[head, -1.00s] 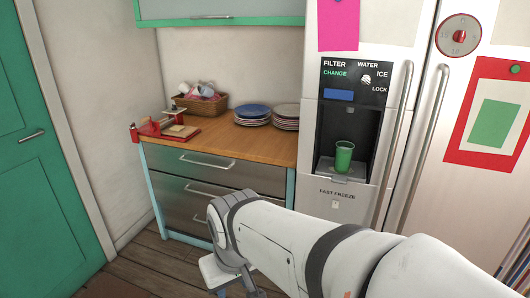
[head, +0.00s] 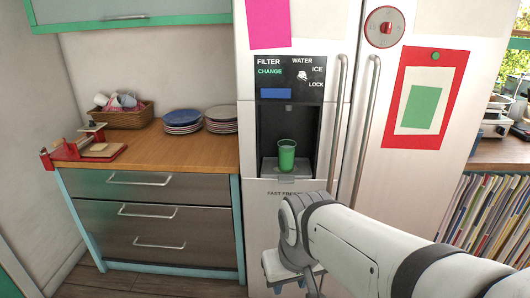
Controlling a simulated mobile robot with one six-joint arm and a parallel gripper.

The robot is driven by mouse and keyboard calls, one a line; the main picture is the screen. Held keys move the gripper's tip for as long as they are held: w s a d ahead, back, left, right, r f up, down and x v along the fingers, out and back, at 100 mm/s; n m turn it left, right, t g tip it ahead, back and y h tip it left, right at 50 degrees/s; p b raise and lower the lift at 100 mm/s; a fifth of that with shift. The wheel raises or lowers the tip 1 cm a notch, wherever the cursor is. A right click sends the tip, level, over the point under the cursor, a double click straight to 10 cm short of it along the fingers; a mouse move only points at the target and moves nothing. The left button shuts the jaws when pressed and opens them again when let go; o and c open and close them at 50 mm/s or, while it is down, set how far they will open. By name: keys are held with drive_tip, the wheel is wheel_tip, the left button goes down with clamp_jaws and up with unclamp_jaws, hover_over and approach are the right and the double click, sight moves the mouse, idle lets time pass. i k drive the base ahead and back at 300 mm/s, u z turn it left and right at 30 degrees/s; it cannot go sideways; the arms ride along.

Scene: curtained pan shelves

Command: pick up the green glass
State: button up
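The green glass (head: 286,156) stands upright in the water and ice dispenser recess (head: 290,119) of the white fridge, on the recess's small ledge. My white arm comes in from the lower right, and its wrist end is below and in front of the dispenser, lower than the glass. The fingers of my gripper are not clearly seen; only part of the arm's end shows at the bottom edge, so its opening cannot be read. The glass is fully in view and nothing touches it except the ledge.
Left of the fridge is a wooden counter (head: 155,150) with drawers. On it are stacked plates (head: 183,121), a basket of cups (head: 122,115) and a red-framed tool (head: 85,147). Long fridge handles (head: 337,120) stick out right of the dispenser. A shelf of folders (head: 485,215) stands at far right.

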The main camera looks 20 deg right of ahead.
sight(287, 157)
drive_tip(key=i, duration=1)
drive_tip(key=z, duration=0.05)
